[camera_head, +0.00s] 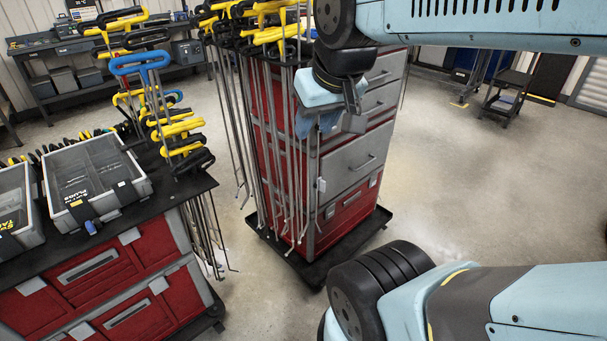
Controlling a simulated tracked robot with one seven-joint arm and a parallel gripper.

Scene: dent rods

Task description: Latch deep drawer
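A red and grey cabinet (265,110) stands in the middle on a black base. Its right face has several drawers. The tall grey drawer (352,168), below two shallower grey ones, has a bar handle and looks deep; it appears closed or nearly so. A red drawer (348,212) is under it. A small pale fitting (321,185) sits on the cabinet's near corner edge, perhaps a latch; its position is unclear. My gripper (322,122) is at the upper part of this corner, above the tall drawer. Its fingers are small and partly hidden, so their opening is unclear.
Long rods with yellow and black handles (270,20) hang down the cabinet's left side. A red tool cart (105,275) with grey bins (93,180) and more rods is at left. Floor right of the cabinet is clear. A step stool (508,95) stands far right.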

